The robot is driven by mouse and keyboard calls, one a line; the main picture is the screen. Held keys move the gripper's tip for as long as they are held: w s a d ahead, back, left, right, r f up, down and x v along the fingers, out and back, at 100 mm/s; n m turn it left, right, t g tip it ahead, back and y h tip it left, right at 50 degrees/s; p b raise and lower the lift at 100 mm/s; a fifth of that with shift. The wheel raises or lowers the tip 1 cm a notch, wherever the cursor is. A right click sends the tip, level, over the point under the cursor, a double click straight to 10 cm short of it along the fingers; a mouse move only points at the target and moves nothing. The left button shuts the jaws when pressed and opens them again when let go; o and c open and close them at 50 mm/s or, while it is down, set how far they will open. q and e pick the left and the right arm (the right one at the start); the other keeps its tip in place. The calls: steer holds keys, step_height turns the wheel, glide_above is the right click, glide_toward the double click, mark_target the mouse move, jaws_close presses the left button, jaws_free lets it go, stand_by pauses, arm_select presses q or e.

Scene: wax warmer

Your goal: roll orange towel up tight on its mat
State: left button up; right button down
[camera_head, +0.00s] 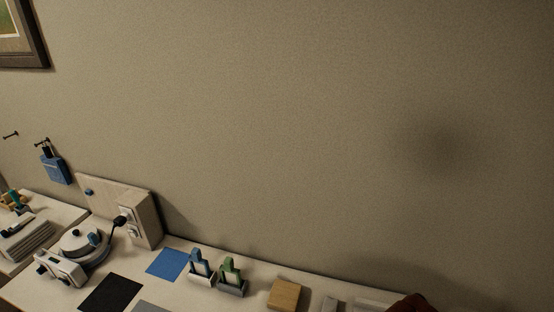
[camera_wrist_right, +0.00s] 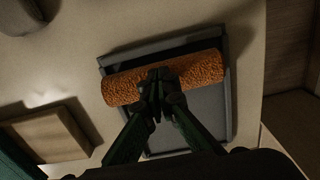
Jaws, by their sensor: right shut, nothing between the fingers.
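The orange towel (camera_wrist_right: 190,73) lies as a thick, rough-textured roll across the upper part of a grey, rimmed mat (camera_wrist_right: 205,107) in the right wrist view. The roll's left end reaches the mat's left rim and its right end is near the right rim. My right gripper (camera_wrist_right: 160,86) is shut and empty, its fingertips over the near side of the roll at mid-length. I cannot tell if they touch it. The fingers hide part of the roll and mat. My left gripper is not in view.
A wooden block (camera_wrist_right: 45,136) lies left of the mat; it also shows in the head view (camera_head: 284,294). The table's edge runs close right of the mat. Blue and green items in holders (camera_head: 231,277), a blue square (camera_head: 168,264) and a white warmer (camera_head: 80,243) stand further left.

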steer(key=shift+w+f, duration=0.1)
steer(key=shift+f, duration=0.05)
steer(key=shift+w+d+f+b, duration=0.15)
steer(key=shift+w+f+b, duration=0.15)
steer(key=shift+b, duration=0.25)
steer(key=shift+s+r, duration=0.1)
steer(key=shift+s, duration=0.05)
steer(key=shift+w+r+p, duration=0.2)
steer(key=shift+r+p, duration=0.2)
steer(key=shift+r, duration=0.3)
steer(key=shift+s+a+r+p, duration=0.15)
steer(key=shift+s+p, duration=0.15)
steer(key=shift+s, duration=0.2)
steer(key=shift+s+a+r+p, duration=0.15)
steer(key=shift+s+p, duration=0.1)
steer(key=shift+s, duration=0.25)
steer(key=shift+s+a+r, duration=0.1)
steer(key=shift+s+a, duration=0.1)
steer(key=shift+s, duration=0.3)
steer(key=shift+s+a+r, duration=0.1)
steer(key=shift+s+a, duration=0.05)
steer(key=shift+s, duration=0.3)
steer(key=shift+f, duration=0.1)
steer(key=shift+f+b, duration=0.6)
steer(key=shift+f, duration=0.2)
